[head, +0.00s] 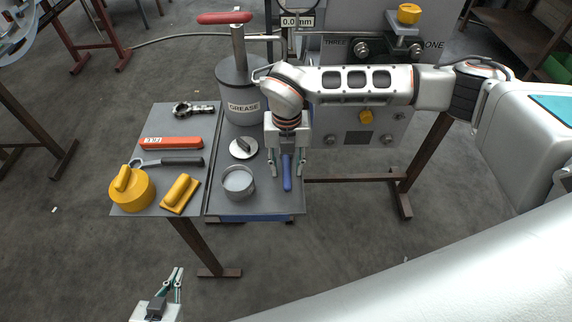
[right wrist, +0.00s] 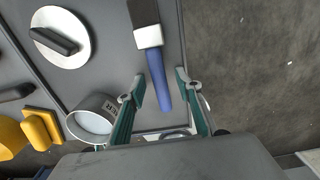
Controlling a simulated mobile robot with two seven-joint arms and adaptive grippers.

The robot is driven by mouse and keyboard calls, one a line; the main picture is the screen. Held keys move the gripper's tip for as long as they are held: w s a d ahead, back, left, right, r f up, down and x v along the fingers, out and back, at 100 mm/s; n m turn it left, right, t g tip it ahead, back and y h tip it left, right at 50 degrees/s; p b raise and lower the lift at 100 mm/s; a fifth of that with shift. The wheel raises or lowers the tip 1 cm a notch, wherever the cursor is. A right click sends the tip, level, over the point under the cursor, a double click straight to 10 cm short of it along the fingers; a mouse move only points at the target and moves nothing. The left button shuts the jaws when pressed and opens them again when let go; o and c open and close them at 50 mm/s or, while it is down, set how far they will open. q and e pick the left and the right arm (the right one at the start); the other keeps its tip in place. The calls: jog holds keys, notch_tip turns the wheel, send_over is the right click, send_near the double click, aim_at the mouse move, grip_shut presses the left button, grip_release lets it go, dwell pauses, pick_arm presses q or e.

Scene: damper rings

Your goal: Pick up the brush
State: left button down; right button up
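The brush (head: 287,178) lies on the right side of the grey table, its blue handle pointing to the front. In the right wrist view the brush (right wrist: 157,75) shows dark bristles, a pale ferrule and the blue handle. My right gripper (head: 287,174) is open above it. In the right wrist view its fingers (right wrist: 160,84) stand either side of the handle, with gaps; I cannot tell the exact height. In the head view the gripper hides the bristle end. My left gripper (head: 173,279) is open and empty at the bottom left, away from the table.
A round metal tin (head: 238,184) stands just left of the brush, with a pale disc with a dark handle (head: 243,149) behind it. The grease canister (head: 238,92) stands at the back. A yellow float (head: 180,193), yellow round piece (head: 131,188), red box (head: 171,142) and wrench (head: 168,161) lie left.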

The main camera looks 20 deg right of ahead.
aim_at(286, 168)
jog(key=shift+r, duration=0.15)
grip_shut()
jog(key=shift+r, duration=0.55)
notch_tip(286, 168, up, 2)
jog(key=shift+w+r, duration=0.1)
jog(key=s+a+b, duration=0.1)
jog(key=s+a, duration=0.1)
jog(key=s, duration=0.6)
jog(key=s+a+b, duration=0.2)
jog(key=s+a, duration=0.1)
jog(key=s, duration=0.6)
jog(key=shift+s, duration=0.25)
